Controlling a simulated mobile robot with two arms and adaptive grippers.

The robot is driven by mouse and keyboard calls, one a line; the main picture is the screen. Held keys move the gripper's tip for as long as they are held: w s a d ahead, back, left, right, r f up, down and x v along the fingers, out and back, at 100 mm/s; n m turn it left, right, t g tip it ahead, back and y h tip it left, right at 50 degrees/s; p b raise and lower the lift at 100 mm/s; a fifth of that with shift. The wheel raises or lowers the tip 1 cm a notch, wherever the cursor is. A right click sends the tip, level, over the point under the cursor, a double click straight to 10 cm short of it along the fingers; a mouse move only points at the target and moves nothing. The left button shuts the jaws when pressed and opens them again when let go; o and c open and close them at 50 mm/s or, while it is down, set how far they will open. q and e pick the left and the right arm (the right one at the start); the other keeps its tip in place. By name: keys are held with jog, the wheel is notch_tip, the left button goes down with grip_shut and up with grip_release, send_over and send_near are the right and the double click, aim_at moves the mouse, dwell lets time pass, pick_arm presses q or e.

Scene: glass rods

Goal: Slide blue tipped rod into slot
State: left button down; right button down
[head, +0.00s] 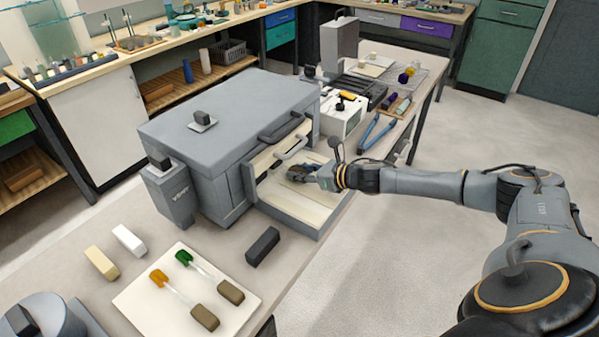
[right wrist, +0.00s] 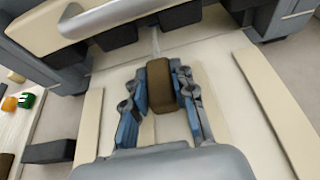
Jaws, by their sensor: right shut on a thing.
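My right gripper (head: 308,174) reaches in from the right, low over the pale bed in front of the grey furnace-like box (head: 225,120). In the right wrist view its blue-grey fingers (right wrist: 162,80) are shut on a brown block handle (right wrist: 159,90). A thin clear rod (right wrist: 155,42) runs from this handle toward the dark gap under the raised front. An orange-tipped rod (head: 174,290) and a green-tipped rod (head: 200,270) lie on a white plate (head: 143,304). My left gripper is out of view.
Pale strips (right wrist: 273,108) flank the gripper on the bed. A dark block (head: 263,247) lies in front of the box; white (head: 129,240) and cream (head: 101,263) blocks lie left. Blue tongs (head: 377,131) and a white device (head: 341,114) stand behind my right arm.

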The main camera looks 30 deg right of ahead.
jog(key=shift+s+f, duration=0.15)
jog(key=shift+f, duration=0.1)
jog(key=c, duration=1)
grip_release()
jog(key=shift+s+d, duration=0.1)
jog(key=shift+s+d, duration=0.15)
jog(key=shift+s, duration=0.15)
jog(key=shift+r+v, duration=0.1)
jog(key=shift+v, duration=2.35)
jog(key=shift+r+v, duration=0.15)
jog(key=shift+v, duration=2.3)
jog(key=shift+s+d+r, duration=0.2)
jog(key=shift+s+r, duration=0.15)
jog(key=shift+s, duration=0.1)
